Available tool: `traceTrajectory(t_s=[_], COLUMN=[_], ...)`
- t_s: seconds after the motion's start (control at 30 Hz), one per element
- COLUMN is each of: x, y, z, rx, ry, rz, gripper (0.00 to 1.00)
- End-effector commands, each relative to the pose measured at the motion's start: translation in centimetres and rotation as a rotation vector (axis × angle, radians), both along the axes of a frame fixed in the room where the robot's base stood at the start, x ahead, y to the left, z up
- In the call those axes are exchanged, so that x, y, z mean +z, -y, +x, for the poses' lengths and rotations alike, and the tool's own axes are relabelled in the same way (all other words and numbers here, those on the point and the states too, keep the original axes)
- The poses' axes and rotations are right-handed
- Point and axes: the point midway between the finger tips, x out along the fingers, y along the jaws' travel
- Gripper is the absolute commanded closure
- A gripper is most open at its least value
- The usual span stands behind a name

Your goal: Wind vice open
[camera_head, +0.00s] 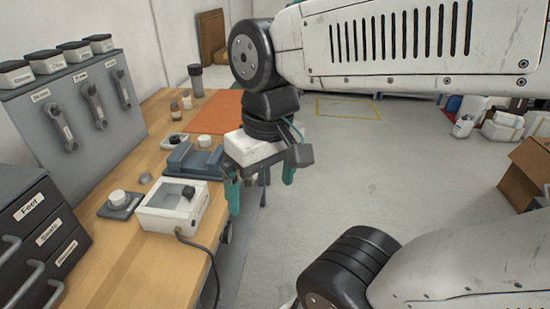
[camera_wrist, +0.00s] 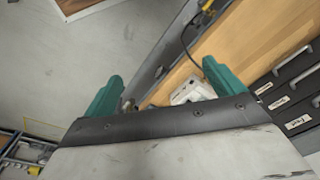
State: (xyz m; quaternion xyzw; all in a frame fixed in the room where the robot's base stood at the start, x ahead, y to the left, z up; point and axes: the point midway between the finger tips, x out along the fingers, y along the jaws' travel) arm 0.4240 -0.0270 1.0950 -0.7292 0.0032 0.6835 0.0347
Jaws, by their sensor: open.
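A blue-grey block-shaped fixture (camera_head: 192,162) with raised sides, which looks like the vice, sits on the wooden bench near its front edge. Its right end is partly hidden behind my gripper, and I cannot make out a handle or how wide its jaws stand. My gripper (camera_head: 261,197) hangs fingers-down just right of it, at or beyond the bench edge. Its two teal fingers are apart with nothing between them. In the wrist view my gripper (camera_wrist: 163,69) also shows spread and empty, with the bench edge behind it.
A white box with a black knob (camera_head: 172,206) and a trailing cable stands nearer on the bench (camera_head: 140,262). A small dial unit (camera_head: 119,203) sits left of it. Open floor (camera_head: 370,170) lies right.

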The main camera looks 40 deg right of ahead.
Motion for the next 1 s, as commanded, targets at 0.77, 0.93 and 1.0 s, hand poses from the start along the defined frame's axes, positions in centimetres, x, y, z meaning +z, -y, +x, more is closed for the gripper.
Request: traceTrajectory(t_s=[0.77, 0.93, 1.0], x=[-9.6, -13.6, -15.3], y=[7.5, 14.2, 16.7], z=[16.5, 19.4, 19.9], rx=[-1.169, -1.438, -1.529], ry=[-0.658, -0.681, -0.678], rz=[1.204, 1.518, 1.628], gripper=[0.0, 0.0, 0.0])
